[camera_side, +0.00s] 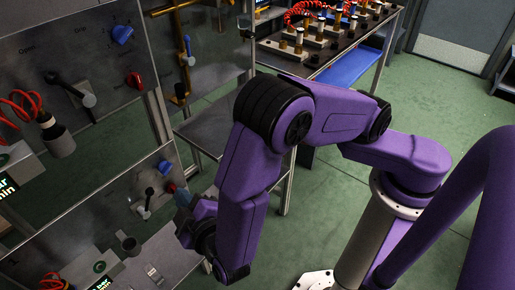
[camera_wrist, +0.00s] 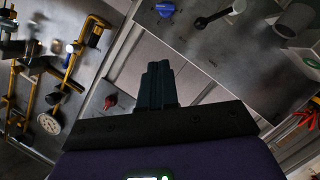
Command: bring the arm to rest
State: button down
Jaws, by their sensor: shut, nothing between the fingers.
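My gripper (camera_wrist: 158,84) shows in the wrist view with its two dark fingers together and nothing between them. In the side view my gripper (camera_side: 184,198) is low at the left of my bent purple arm, in front of the lower grey panel (camera_side: 120,205). It overlaps the area by a red knob (camera_side: 171,188) in that view; whether it touches the panel I cannot tell. A red knob (camera_wrist: 110,102) also shows left of the fingers in the wrist view.
The panels carry a blue knob (camera_side: 122,34), a black lever (camera_side: 146,203) and a grey cup (camera_side: 60,141). Yellow pipes (camera_wrist: 72,65) stand at the left in the wrist view. A workbench (camera_side: 320,50) with several fittings stands behind. Green floor (camera_side: 320,200) is open around my base.

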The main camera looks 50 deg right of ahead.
jog(key=s+d+r+n+g+h, duration=0.1)
jog(key=s+d+r+g, duration=0.25)
jog(key=d, duration=0.55)
jog(key=s+d+r+g+h, duration=0.2)
jog(key=d+r+g, duration=0.25)
jog(key=d, duration=0.45)
jog(key=s+d+r+n+g+y, duration=0.3)
jog(key=s+d+n+g+y, duration=0.2)
jog(key=s, duration=0.9)
jog(key=d+g+y, duration=0.1)
jog(key=d+y, duration=0.1)
jog(key=d, duration=0.1)
jog(key=shift+d+r+g, duration=0.2)
jog(key=shift+g, duration=0.2)
dwell(2.4)
